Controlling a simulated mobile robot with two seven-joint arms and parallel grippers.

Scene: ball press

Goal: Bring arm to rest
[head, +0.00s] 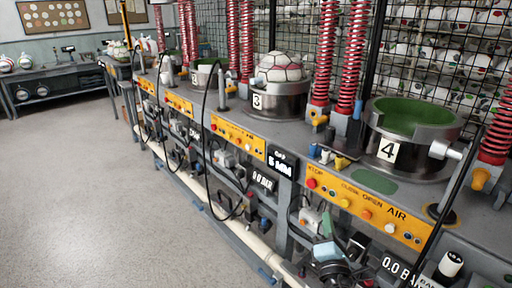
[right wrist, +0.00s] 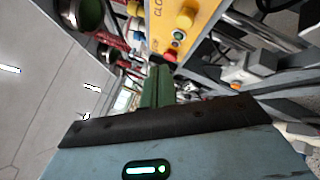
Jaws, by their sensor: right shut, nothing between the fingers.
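My right gripper (head: 327,238) shows low in the head view, in front of the bench and below the yellow control panel (head: 365,207) of station 4. In the right wrist view its green fingers (right wrist: 157,86) are together, with nothing between them. The yellow panel with its buttons (right wrist: 180,30) shows beyond the fingers. My left gripper is in neither view.
The grey bench (head: 230,105) runs from back left to front right. It carries a ball in press 3 (head: 280,68), an open green-lined press 4 (head: 412,112) and red springs (head: 353,50). Cables hang along its front. The floor (head: 90,190) at left is clear.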

